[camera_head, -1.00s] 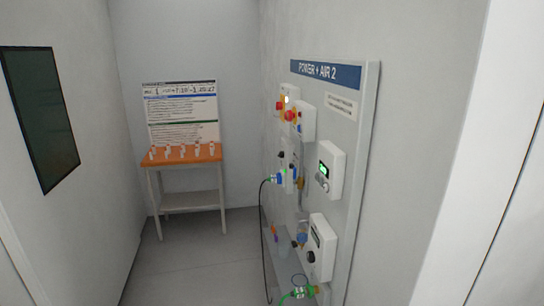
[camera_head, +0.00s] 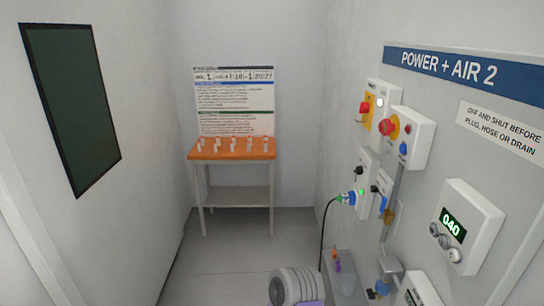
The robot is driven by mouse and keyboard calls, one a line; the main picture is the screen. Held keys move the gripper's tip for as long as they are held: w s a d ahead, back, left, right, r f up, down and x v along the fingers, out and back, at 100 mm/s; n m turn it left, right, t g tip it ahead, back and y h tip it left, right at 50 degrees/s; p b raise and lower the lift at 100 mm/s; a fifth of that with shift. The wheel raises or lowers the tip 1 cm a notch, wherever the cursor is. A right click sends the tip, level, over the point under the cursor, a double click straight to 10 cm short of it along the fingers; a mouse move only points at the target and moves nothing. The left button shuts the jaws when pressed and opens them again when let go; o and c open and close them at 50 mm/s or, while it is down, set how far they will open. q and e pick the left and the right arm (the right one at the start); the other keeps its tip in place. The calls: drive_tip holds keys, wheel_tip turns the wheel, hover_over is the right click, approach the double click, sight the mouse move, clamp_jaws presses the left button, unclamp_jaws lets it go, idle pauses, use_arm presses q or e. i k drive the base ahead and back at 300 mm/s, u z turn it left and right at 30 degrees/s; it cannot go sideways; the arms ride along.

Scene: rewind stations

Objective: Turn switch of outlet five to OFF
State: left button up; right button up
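On the wall panel headed POWER + AIR 2 at the right, a white outlet box (camera_head: 367,170) carries a black rotary switch (camera_head: 359,171). A blue plug (camera_head: 347,198) with a green part and a black cable sits in it, beside a small green light. A second black knob (camera_head: 375,189) shows just to the right. I cannot read any outlet number, so I cannot tell which is outlet five, nor the switch's position. Neither of my grippers is in view.
Above are red knobs (camera_head: 389,127) on yellow and white boxes. A display box (camera_head: 468,226) reads 040. An orange-topped table (camera_head: 232,154) with small white items stands at the back under a poster (camera_head: 234,101). A ribbed grey shape (camera_head: 293,287) shows at the bottom. The floor between is clear.

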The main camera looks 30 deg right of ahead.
sight(359, 169)
drive_tip(key=z, duration=0.15)
drive_tip(key=i, duration=1.35)
drive_tip(key=z, duration=0.85)
